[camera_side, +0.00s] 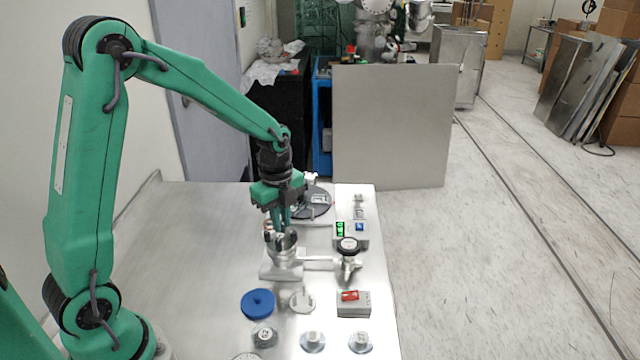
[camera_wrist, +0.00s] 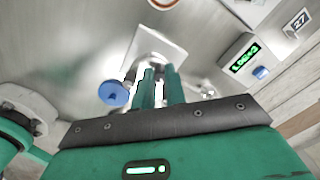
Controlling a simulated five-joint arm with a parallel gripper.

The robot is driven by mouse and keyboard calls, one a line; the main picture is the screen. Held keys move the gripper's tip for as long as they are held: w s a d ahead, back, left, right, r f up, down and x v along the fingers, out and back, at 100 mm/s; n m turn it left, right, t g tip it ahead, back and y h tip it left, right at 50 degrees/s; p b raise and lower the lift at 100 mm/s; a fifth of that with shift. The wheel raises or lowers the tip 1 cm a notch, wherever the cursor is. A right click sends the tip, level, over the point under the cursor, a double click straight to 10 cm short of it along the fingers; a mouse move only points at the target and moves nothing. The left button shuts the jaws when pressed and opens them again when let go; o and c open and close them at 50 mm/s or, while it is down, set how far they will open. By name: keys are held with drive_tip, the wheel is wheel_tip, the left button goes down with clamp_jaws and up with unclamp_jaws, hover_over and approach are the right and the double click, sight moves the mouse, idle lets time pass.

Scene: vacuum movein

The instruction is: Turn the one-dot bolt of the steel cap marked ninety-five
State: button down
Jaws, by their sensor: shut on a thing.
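A steel port (camera_side: 284,255) with a round top stands on the bench below my gripper (camera_side: 281,232). In the wrist view my gripper's two green fingers (camera_wrist: 159,84) are close together and reach down to the port, whose bright plate (camera_wrist: 158,46) shows around them. My gripper is shut on a small part at the top of the port. The fingers hide that part, so I cannot tell which bolt it is. No ninety-five marking or bolt dots can be read. Loose steel caps (camera_side: 312,341) lie at the front of the bench.
A blue cap (camera_side: 258,303) and a pale disc (camera_side: 302,300) lie in front of the port. A valve with a black handwheel (camera_side: 348,245), a gauge box with green display (camera_side: 340,229) and a red-switch box (camera_side: 353,309) stand to the right. The bench's left side is clear.

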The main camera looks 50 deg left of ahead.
drive_tip(key=shift+n, duration=0.4)
drive_tip(key=c, duration=1.4)
unclamp_jaws()
drive_tip(key=shift+c, duration=0.2)
drive_tip(key=shift+r, duration=0.1)
drive_tip(key=shift+s+r, duration=0.1)
drive_tip(key=shift+r, duration=3.75)
